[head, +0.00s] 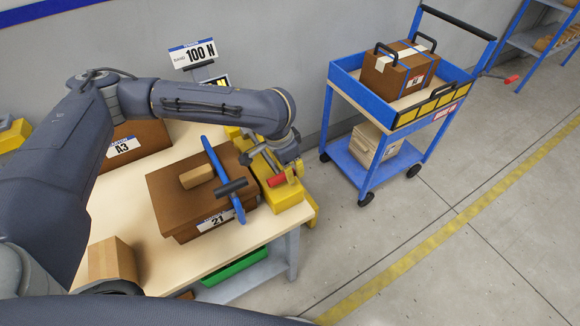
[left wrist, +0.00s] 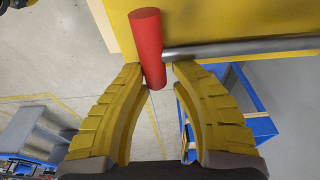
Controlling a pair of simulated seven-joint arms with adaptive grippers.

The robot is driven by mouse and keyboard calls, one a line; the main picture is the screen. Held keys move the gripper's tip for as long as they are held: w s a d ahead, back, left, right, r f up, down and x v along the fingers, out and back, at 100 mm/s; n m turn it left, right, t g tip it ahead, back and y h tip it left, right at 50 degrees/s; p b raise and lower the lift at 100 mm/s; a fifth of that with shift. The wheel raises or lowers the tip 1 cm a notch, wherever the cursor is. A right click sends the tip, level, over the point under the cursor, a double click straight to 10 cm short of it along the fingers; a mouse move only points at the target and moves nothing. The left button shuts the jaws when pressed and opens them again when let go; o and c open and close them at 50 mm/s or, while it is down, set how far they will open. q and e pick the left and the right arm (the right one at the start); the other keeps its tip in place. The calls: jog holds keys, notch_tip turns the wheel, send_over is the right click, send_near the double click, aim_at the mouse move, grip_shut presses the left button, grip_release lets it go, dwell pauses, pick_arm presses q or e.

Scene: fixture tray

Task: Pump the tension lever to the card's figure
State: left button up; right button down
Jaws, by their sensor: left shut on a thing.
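The card (head: 193,54) on the stand at the back of the bench reads "100 N". A second small sign or display (head: 216,81) below it is mostly hidden by my left arm. The yellow tension tool (head: 286,196) sits at the bench's right end, beside the brown box (head: 172,197) labelled 21, which has a blue strap (head: 221,172) over it. The lever has a grey rod (left wrist: 240,47) and a red grip (head: 277,181), also clear in the left wrist view (left wrist: 147,40). My left gripper (left wrist: 157,72) is shut on the red grip. My right gripper is out of view.
A brown box (head: 140,130) labelled A3 stands at the back left of the bench, and a small carton (head: 111,262) at the front left. A blue cart (head: 350,86) carrying a strapped box (head: 395,76) stands right of the bench. Floor between them is clear.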

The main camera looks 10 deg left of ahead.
pick_arm(q)
jog(key=shift+o, duration=0.3)
jog(key=shift+w+a+r, duration=0.15)
jog(key=shift+a+r, duration=0.05)
jog(key=shift+r, duration=0.7)
jog(key=shift+w+a+r, duration=0.1)
jog(key=shift+a+r, duration=0.1)
jog(key=shift+r, duration=0.65)
jog(key=shift+w+a+r, duration=0.15)
jog(key=shift+a+r, duration=0.05)
jog(key=shift+r, duration=0.7)
jog(key=shift+s+r, duration=0.1)
jog(key=shift+r, duration=0.35)
jog(key=shift+c, duration=0.2)
jog(key=o, duration=0.7)
jog(key=shift+s, duration=0.1)
jog(key=shift+d+r, duration=0.15)
jog(key=shift+r, duration=3.5)
